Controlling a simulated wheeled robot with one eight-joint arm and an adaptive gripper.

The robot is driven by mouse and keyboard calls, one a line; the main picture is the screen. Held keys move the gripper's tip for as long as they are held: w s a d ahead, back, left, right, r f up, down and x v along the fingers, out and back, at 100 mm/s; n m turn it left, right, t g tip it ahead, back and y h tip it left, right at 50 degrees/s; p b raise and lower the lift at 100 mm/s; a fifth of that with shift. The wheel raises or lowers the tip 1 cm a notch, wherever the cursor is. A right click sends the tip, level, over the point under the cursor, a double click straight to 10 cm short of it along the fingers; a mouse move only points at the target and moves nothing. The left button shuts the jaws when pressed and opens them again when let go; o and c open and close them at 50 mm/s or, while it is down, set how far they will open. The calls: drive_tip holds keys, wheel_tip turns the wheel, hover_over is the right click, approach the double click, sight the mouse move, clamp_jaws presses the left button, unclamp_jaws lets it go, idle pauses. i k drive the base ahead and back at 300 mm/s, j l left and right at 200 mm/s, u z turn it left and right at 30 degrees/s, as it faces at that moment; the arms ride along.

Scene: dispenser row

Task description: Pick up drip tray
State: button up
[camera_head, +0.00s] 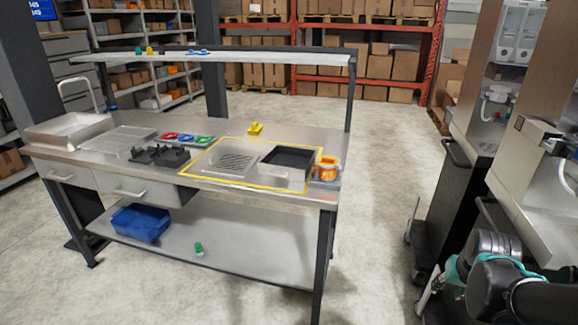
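A steel tray with a dark inside (302,171) sits on the workbench, in the right part of a yellow outlined area. A flat steel plate with slots (234,163) lies to its left in the same outline. I cannot tell for certain which of these is the drip tray; the open tray looks most like one. Dark links of my arm with teal bands show at the lower right, far from the bench. My gripper is not in view.
The steel workbench (222,135) also bears an orange container (328,168), a yellow piece (255,128), black holders (160,155) and a shallow steel bin (68,131). A blue bin (140,222) is below. Dispensers (545,150) stand at right; open floor (385,200) lies between.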

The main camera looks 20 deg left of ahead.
sight(294, 164)
drive_tip(key=j+z, duration=0.1)
drive_tip(key=j, duration=0.35)
drive_tip(key=k+j+z, duration=0.1)
drive_tip(key=j, duration=0.4)
drive_tip(key=k+j+z, duration=0.1)
drive_tip(key=j, duration=0.35)
drive_tip(key=k+j, duration=0.1)
drive_tip(key=j, duration=0.35)
drive_tip(key=k+j+z, duration=0.15)
drive_tip(key=j, duration=0.3)
drive_tip(key=j+z, duration=0.1)
drive_tip(key=j, duration=0.35)
drive_tip(key=k+j+z, duration=0.1)
drive_tip(key=j, duration=0.3)
drive_tip(key=k+j+z, duration=0.1)
drive_tip(key=k+j, duration=0.15)
drive_tip(key=j, duration=0.2)
